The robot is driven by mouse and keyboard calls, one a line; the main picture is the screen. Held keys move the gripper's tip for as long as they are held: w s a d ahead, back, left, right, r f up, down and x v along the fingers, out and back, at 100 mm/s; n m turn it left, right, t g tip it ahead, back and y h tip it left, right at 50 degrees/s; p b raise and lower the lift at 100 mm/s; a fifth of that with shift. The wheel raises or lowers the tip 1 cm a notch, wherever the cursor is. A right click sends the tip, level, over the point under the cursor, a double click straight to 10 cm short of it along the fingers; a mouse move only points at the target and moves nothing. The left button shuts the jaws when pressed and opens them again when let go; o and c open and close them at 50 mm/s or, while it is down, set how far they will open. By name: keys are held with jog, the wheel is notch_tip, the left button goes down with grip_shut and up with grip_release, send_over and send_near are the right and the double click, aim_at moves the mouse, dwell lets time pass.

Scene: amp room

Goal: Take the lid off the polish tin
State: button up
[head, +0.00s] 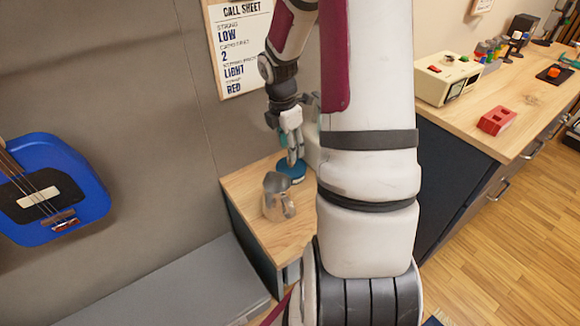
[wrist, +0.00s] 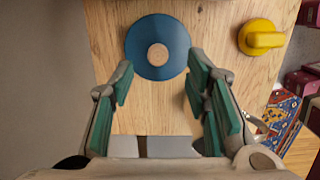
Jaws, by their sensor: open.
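The polish tin shows from above in the wrist view as a round blue lid (wrist: 141,38) with a pale wooden knob (wrist: 158,54) at its centre. The tin's body is hidden beneath the lid. It also shows as a blue disc in the head view (head: 292,171), on the small wooden table. My gripper (wrist: 160,82) is open and empty, its green-padded fingers spread on either side of the lid's near edge. In the head view my gripper (head: 294,158) points down close over the blue lid. I cannot tell whether the fingers touch it.
A metal jug (head: 275,197) stands just in front of the tin. A yellow knobbed object (wrist: 262,38) sits to the tin's right in the wrist view. The wall is close on the left. A blue guitar (head: 75,165) hangs at the far left.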

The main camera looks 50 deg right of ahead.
jog(key=shift+d+f+b, duration=0.1)
jog(key=shift+d+f, duration=0.05)
jog(key=shift+f, duration=0.8)
jog(key=shift+d+f+b, duration=0.1)
jog(key=shift+d+f, duration=0.1)
jog(key=shift+f, duration=0.7)
jog(key=shift+d+f+b, duration=0.1)
jog(key=shift+d+f, duration=0.05)
jog(key=shift+f, duration=0.8)
grip_shut()
